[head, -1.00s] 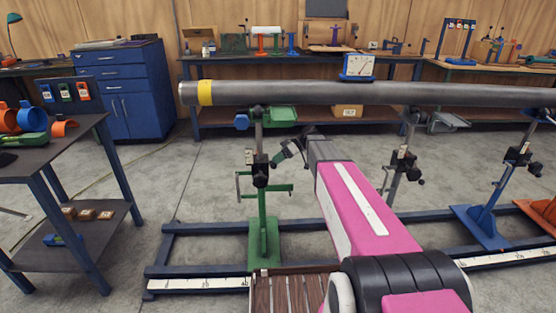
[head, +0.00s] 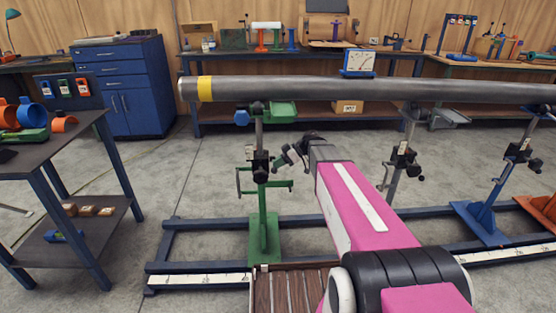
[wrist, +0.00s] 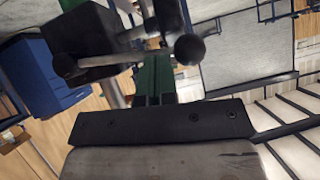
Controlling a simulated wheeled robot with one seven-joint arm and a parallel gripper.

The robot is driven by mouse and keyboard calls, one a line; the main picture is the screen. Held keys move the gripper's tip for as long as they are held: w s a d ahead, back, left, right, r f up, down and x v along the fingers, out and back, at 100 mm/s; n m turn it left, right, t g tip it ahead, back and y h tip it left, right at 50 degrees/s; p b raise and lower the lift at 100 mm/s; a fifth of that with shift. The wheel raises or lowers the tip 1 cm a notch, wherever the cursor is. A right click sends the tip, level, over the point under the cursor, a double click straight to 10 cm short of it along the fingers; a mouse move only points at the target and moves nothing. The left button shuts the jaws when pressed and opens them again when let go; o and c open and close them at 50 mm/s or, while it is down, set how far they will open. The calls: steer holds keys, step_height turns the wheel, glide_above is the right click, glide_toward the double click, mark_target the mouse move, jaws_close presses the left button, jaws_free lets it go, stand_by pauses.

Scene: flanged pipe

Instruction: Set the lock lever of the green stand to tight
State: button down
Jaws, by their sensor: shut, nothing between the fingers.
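The green stand (head: 264,232) stands on the blue floor frame, under the left end of the grey pipe (head: 380,91). Its black clamp (head: 261,165) sits partway up the post, with a pale tag on it. My gripper (head: 284,158) is shut and empty, just right of this clamp. In the wrist view a black clamp block (wrist: 90,45) and two black ball knobs, one at right (wrist: 190,48) and one at left (wrist: 67,65), show close ahead of the dark gripper body. I cannot tell which knob belongs to the lock lever, or whether the gripper touches it.
A blue stand (head: 483,222) and an orange stand (head: 541,210) are farther right along the blue frame (head: 200,267). A dark side table (head: 62,142) stands at left. Floor between table and frame is mostly clear.

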step_height(320, 180, down, 7)
steer(key=n+t, duration=0.2)
steer(key=t, duration=0.1)
steer(key=shift+s+f+n, duration=0.15)
steer(key=shift+s+n, duration=0.1)
steer(key=shift+n, duration=0.15)
steer(key=shift+f, duration=0.1)
stand_by(0.5)
steer(key=shift+d, duration=0.1)
